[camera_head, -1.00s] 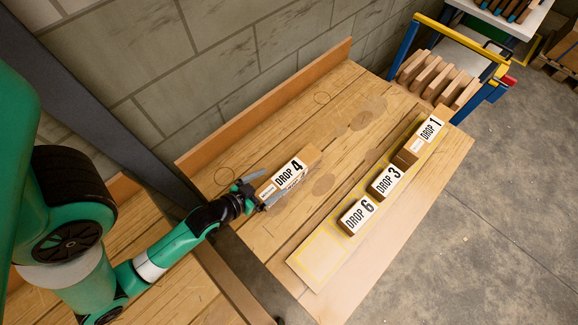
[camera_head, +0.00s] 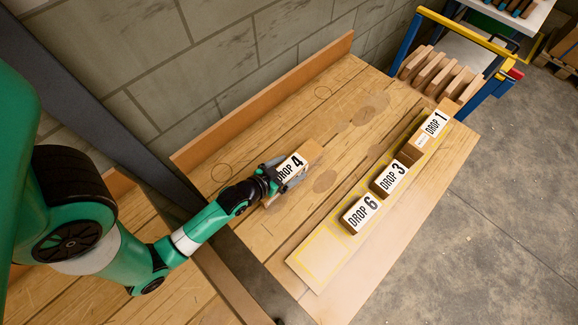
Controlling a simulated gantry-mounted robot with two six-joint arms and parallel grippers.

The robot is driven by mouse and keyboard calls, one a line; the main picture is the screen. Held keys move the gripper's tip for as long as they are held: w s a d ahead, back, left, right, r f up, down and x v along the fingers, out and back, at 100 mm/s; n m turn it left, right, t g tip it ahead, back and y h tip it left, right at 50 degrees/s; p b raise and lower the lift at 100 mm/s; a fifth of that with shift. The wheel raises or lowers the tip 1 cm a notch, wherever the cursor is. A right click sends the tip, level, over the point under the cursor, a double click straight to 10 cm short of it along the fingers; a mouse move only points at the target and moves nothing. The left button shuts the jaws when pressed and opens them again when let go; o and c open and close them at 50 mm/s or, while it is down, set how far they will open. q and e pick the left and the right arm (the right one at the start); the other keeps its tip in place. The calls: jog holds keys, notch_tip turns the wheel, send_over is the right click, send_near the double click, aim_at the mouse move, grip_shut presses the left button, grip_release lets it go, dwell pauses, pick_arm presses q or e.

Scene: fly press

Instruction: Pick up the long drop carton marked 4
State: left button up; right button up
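The long carton marked DROP 4 (camera_head: 311,153) lies on the wooden bench, brown with a white label on top. My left gripper (camera_head: 284,175) is at its near-left end, with a finger along each long side. The fingers look about as wide apart as before, and I cannot tell whether they touch the carton. The gripper hides the near end and part of the label. The carton appears to rest on the bench. My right gripper is not in view.
Cartons marked DROP 6 (camera_head: 360,212), DROP 3 (camera_head: 390,178) and DROP 1 (camera_head: 434,124) stand in a row in a yellow-outlined strip to the right. A wooden ledge (camera_head: 262,105) runs along the wall side. A blue and yellow rack (camera_head: 462,35) with wooden pieces stands beyond the bench.

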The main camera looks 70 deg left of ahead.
pick_arm(q)
grip_shut()
jog(key=shift+r, duration=0.15)
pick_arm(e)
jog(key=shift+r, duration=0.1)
